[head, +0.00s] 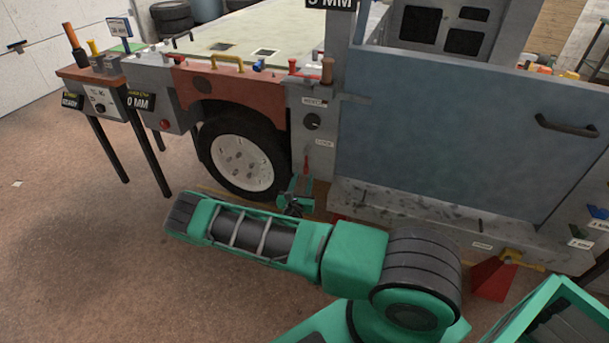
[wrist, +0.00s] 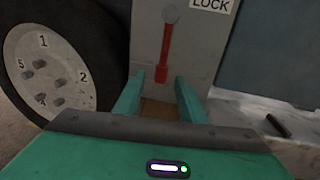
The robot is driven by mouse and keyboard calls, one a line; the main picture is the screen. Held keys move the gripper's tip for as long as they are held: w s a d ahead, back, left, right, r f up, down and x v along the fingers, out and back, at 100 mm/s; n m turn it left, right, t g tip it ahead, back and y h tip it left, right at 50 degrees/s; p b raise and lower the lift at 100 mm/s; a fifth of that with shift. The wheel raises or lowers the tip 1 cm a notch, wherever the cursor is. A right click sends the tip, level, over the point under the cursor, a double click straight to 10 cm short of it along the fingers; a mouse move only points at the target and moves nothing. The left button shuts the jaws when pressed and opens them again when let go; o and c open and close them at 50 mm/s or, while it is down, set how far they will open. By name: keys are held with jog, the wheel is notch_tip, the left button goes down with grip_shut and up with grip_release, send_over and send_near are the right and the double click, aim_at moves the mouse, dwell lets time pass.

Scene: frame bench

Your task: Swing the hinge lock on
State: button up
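The hinge lock is a red lever (wrist: 165,52) on a grey panel, hanging down from a round grey pivot under a LOCK label (wrist: 211,4). In the head view the lever (head: 306,164) is small and sits on the grey post between the wheel and the blue door (head: 440,130). My gripper (wrist: 160,77) is open, with a green finger on each side of the lever's lower end in the wrist view. I cannot tell whether either finger touches it. In the head view my gripper (head: 299,184) is at the lever's foot, partly hidden by my arm.
A wheel (head: 242,163) with numbered nuts stands just left of the post; it also fills the left of the wrist view (wrist: 50,65). A dial (head: 312,121) sits above the lever. The door has a dark handle (head: 567,125). Open floor lies at the left.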

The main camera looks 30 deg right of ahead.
aim_at(305, 172)
jog(key=shift+x, duration=1.85)
jog(key=shift+c, duration=0.6)
